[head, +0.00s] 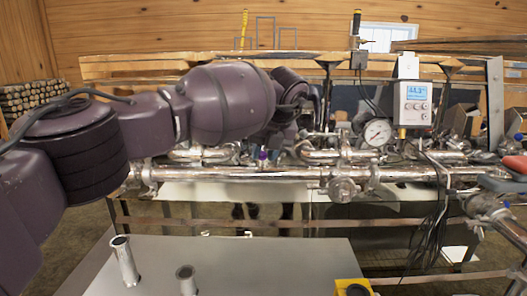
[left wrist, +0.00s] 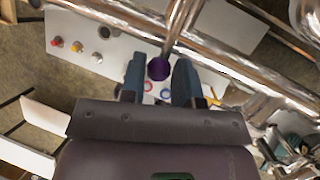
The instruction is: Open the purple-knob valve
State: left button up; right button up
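The purple knob (left wrist: 158,69) of the valve shows in the left wrist view between the two blue-grey fingers of my left gripper (left wrist: 158,64). The fingers are apart, with a narrow gap on each side of the knob. I cannot tell whether they touch it or how deep the knob sits between them. In the head view a small purple knob (head: 262,155) shows above the long shiny pipe, just below my left arm. My left arm reaches across from the left and hides part of the pipework; its fingers are not clear there. My right gripper is not in view.
A shiny steel pipe (head: 230,173) runs across the evaporator, with a pressure gauge (head: 377,132) and a white display box (head: 415,101) behind. Loose cables (head: 435,215) hang at the right. A grey table (head: 240,262) in front holds upright metal fittings (head: 123,262) and a yellow item (head: 352,287).

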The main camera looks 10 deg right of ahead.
pick_arm(q)
jog(key=shift+o, duration=0.5)
jog(key=shift+d, duration=0.1)
jog(key=shift+s+r, duration=0.1)
jog(key=shift+r, duration=0.15)
jog(key=v, duration=1)
jog(key=shift+r+b, duration=0.2)
jog(key=shift+b, duration=0.1)
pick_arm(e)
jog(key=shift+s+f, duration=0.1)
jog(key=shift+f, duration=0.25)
pick_arm(q)
jog(key=shift+s+d, duration=0.1)
